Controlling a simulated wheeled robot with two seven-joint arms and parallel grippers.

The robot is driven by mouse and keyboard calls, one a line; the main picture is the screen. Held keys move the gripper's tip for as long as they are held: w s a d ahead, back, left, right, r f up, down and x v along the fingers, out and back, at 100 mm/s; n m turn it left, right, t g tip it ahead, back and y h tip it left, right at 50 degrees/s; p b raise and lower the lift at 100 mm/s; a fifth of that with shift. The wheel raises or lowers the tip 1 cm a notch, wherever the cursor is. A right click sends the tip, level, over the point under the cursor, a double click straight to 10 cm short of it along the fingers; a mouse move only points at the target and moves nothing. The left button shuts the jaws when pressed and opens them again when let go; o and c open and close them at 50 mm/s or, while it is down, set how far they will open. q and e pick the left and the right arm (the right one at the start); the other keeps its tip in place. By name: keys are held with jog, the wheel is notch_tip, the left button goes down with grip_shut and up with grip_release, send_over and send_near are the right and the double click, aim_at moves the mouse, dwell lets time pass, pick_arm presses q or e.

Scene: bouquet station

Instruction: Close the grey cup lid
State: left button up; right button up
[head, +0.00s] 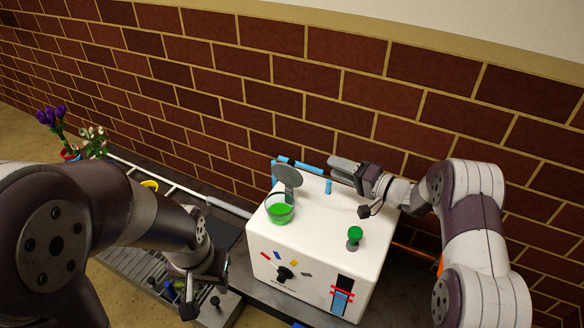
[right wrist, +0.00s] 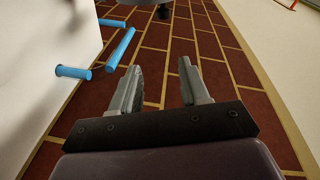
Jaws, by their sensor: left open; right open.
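The grey cup lid (head: 288,176) is a round disc, tilted up and open at the back of a clear cup (head: 279,212) with green contents. The cup sits on the top left of a white box (head: 318,240). My right gripper (head: 342,168) is at the back edge of the box top, to the right of the lid and apart from it. In the right wrist view its fingers (right wrist: 160,80) are open with nothing between them. My left gripper (head: 207,290) hangs open at the left of the box, above a grey slatted tray, away from the lid.
A green knob (head: 354,235) stands on the box's right side, and a short blue peg (head: 328,187) near the back. Blue rods (right wrist: 121,48) stick out from a white face in the right wrist view. A brick wall (head: 310,75) rises behind. Purple flowers (head: 52,118) stand far left.

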aim_at(291, 164)
jog(key=w+a+b, duration=0.1)
jog(key=a+b, duration=0.1)
jog(key=a, duration=0.2)
jog(key=a+f+g+y+b, duration=0.1)
jog(key=a+b, duration=0.1)
jog(key=a, duration=0.2)
jog(key=w+a+g+y+b, duration=0.1)
jog(key=a+b, duration=0.1)
jog(key=a, duration=0.2)
jog(key=shift+w+a+f, duration=0.2)
jog(key=shift+w+a, duration=0.1)
jog(key=shift+r, duration=0.1)
grip_shut()
